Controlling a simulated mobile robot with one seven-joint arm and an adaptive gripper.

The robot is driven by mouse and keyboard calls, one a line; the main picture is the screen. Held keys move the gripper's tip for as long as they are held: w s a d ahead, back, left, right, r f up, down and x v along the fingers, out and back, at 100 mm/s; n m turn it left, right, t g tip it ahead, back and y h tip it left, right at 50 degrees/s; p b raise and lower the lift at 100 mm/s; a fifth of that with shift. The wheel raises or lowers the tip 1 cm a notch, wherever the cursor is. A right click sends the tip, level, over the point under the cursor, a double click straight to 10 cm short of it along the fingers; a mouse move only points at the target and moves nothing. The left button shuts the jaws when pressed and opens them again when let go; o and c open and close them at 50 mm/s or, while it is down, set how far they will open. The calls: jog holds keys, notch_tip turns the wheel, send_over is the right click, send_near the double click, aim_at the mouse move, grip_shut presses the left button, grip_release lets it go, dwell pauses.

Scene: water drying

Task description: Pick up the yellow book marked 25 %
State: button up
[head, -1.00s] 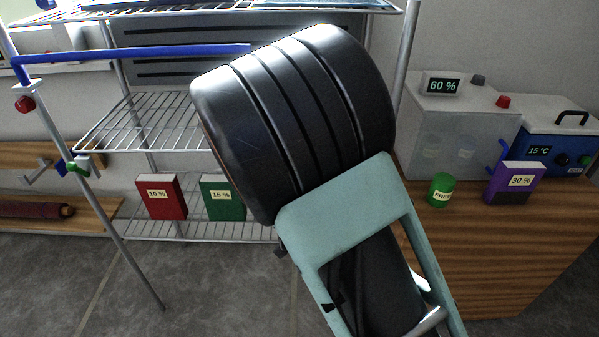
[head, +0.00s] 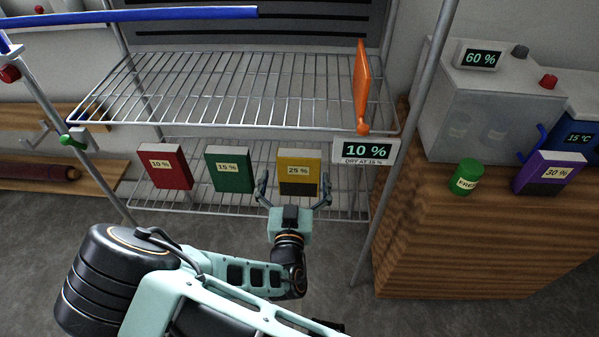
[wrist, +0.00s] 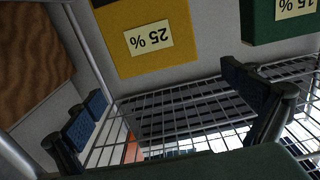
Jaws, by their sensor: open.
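The yellow book (head: 299,168) marked 25 % stands upright on the lower wire shelf, the rightmost of the three books there. It also shows upside down in the wrist view (wrist: 160,58), above and between the fingers. My gripper (head: 294,187) is open and empty, in front of the yellow book, with one finger towards each side of its lower part. In the wrist view my gripper (wrist: 175,105) has its two blue-padded fingers wide apart. The book is not between the pads in the wrist view.
A green book (head: 229,168) marked 15 % and a red book (head: 165,167) marked 10 % stand to the left. The shelf post (head: 402,150) and a display (head: 365,150) reading 10 % are to the right. The upper wire shelf (head: 220,90) is empty on its left and middle.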

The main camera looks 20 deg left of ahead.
aim_at(298, 159)
jog(key=b+x, duration=0.1)
jog(key=x, duration=0.7)
jog(key=shift+d+b, duration=0.2)
jog(key=shift+b, duration=0.1)
jog(key=shift+r, duration=0.1)
jog(key=c, duration=1.8)
jog(key=shift+c, duration=0.2)
